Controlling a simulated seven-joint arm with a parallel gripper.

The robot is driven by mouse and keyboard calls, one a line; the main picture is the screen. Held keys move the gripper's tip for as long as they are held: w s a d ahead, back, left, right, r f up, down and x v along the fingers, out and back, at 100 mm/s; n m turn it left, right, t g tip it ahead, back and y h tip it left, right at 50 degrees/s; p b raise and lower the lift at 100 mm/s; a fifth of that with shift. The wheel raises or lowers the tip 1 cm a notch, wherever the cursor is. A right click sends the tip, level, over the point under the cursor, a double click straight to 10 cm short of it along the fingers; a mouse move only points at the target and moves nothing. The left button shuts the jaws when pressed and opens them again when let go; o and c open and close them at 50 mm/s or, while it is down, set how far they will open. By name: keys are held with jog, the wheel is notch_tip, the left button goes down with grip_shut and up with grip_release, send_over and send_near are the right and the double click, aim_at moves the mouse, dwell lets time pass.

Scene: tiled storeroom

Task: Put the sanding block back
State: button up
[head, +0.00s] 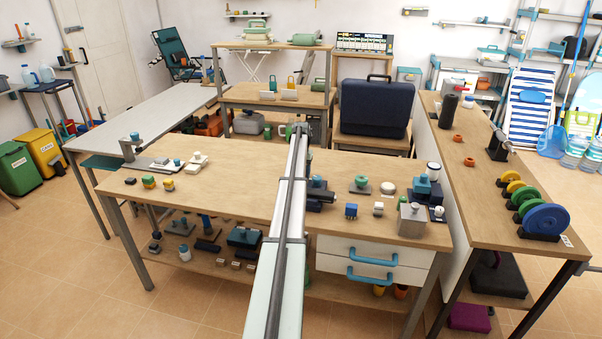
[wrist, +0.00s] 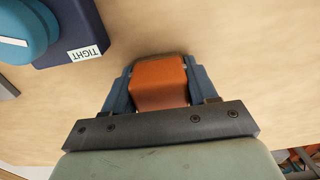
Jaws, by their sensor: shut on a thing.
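In the wrist view my gripper (wrist: 160,72) is shut on an orange-brown block with rounded edges, which looks like the sanding block (wrist: 159,88). Its blue fingers press on the block's left and right sides. Pale wood lies beyond the block; I cannot tell whether the block touches it. In the head view my own arm reaches across the middle workbench (head: 235,181) and hides the gripper and the block. The place where the block belongs cannot be made out.
A dark blue block labelled TIGHT (wrist: 85,40), with a teal round part, is at upper left in the wrist view. In the head view, a grey block (head: 411,220) and several small parts stand on the bench's right half. A dark case (head: 374,108) stands behind.

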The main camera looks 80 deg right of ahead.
jog(key=shift+f, duration=0.1)
jog(key=o, duration=1.1)
notch_tip(320, 180, up, 12)
jog(key=shift+r, duration=0.1)
jog(key=shift+w, duration=0.1)
dwell(0.4)
